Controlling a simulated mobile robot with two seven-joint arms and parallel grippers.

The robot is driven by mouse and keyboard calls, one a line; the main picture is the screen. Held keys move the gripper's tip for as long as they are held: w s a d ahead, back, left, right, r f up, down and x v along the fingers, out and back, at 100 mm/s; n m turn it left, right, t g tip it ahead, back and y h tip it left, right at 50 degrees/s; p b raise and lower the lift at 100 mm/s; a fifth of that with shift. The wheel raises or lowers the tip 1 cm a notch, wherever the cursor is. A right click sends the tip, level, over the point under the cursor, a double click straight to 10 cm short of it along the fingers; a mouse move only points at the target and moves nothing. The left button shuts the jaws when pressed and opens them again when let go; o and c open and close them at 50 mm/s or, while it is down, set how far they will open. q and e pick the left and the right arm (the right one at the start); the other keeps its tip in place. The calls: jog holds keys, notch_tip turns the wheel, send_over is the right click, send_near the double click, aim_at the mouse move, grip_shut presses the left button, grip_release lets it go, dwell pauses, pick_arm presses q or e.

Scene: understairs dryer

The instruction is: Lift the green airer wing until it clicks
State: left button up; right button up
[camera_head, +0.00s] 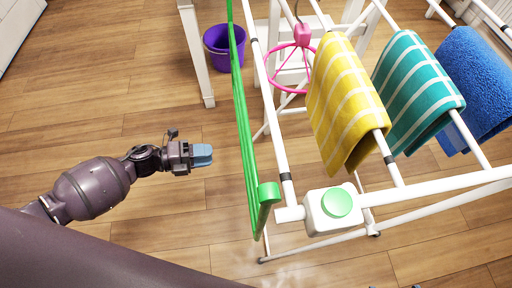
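The green airer wing (243,115) is a long narrow frame with thin rods along the left side of the white airer (284,160). It appears to hang down steeply from that side, with a thick green end cap (268,193) at its near end. My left gripper (203,155), with blue fingertips, is left of the wing, apart from it across a strip of floor. Nothing shows in it. Its fingertips look close together, but the view does not show whether there is a gap. My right gripper is not clearly in view.
Yellow (346,100), teal (416,88) and blue (474,82) towels hang over the airer. A white corner box with a green button (337,202) is at its near end. A purple bucket (222,48) and a pink hoop hanger (289,68) are behind. Floor at left is clear.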

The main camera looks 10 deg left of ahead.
aim_at(243, 151)
pick_arm(q)
jog(key=shift+m+g, duration=0.3)
jog(key=shift+m, duration=0.2)
jog(key=b+x, duration=0.1)
jog(key=x, duration=1)
jog(key=shift+w+a+f+b, duration=0.1)
jog(key=shift+w+f+b, duration=0.15)
jog(key=shift+b, duration=0.15)
jog(key=shift+c, duration=0.3)
grip_shut()
